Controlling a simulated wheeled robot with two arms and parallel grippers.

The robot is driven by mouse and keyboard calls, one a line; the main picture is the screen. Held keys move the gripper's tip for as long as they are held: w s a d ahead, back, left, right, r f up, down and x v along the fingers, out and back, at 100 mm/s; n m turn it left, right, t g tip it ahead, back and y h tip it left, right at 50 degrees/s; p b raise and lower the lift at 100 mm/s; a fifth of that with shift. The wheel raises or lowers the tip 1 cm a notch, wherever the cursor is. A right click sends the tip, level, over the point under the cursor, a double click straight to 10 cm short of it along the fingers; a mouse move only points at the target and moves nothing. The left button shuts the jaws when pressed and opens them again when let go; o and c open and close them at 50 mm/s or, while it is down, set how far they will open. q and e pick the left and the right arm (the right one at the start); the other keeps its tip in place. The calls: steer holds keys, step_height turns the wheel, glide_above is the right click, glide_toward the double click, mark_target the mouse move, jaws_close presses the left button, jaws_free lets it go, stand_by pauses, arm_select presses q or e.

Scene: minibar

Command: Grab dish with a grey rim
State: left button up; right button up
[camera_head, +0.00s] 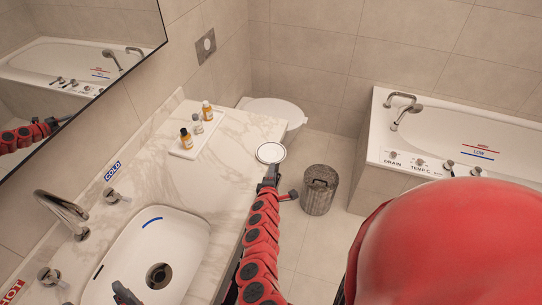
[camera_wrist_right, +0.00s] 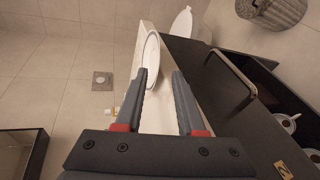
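The white round dish with a grey rim (camera_head: 271,152) sits at the counter's front right edge in the head view. In the right wrist view the dish (camera_wrist_right: 153,50) appears as a narrow oval just ahead of the fingers. My right gripper (camera_wrist_right: 160,73) is open, with the dish's near edge showing between its fingertips beside the left finger. I cannot tell whether they touch. In the head view my right gripper (camera_head: 269,176) is right by the dish, its fingers partly hidden. A dark grey piece over the sink looks like my left gripper (camera_head: 123,293); its fingers are unclear.
A marble counter (camera_head: 225,165) holds a white tray (camera_head: 187,151) with several small bottles and a sink (camera_head: 180,230). A wicker bin (camera_head: 319,190), a toilet (camera_head: 275,110) and a bathtub (camera_head: 455,125) stand beyond. Under the counter is a dark cabinet with a handle (camera_wrist_right: 232,75).

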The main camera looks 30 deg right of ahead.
mark_target(271, 153)
steer(key=p+x, duration=0.1)
steer(key=x, duration=0.3)
steer(key=shift+w+d+p, duration=0.1)
steer(key=shift+w+p, duration=0.15)
steer(key=shift+p, duration=0.05)
jaws_close()
stand_by(1.5)
